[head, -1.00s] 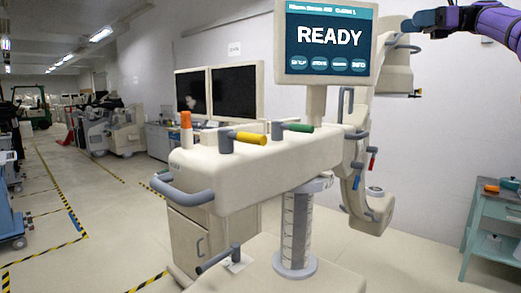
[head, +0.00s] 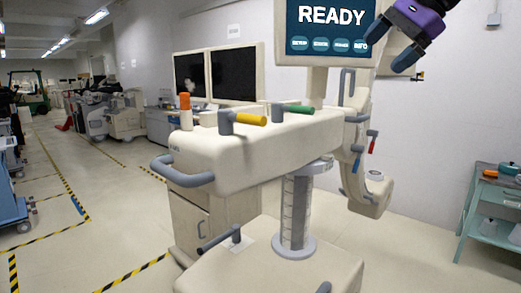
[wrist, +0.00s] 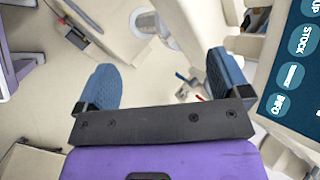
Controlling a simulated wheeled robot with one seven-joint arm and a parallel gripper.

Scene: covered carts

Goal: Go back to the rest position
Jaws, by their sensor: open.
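My gripper (head: 387,50) is at the upper right of the head view, pointing down and to the left. It overlaps the right edge of the READY screen (head: 318,18) in the picture. In the wrist view, my gripper (wrist: 163,80) has its two blue fingers wide apart with nothing between them. Part of the screen (wrist: 296,75) shows at the right of the wrist view.
A cream cart (head: 250,150) with a yellow handle (head: 250,119), a green handle (head: 298,109) and an orange-topped post (head: 184,102) stands in the middle. A teal side table (head: 490,210) is at right. Open floor (head: 90,220) lies at left.

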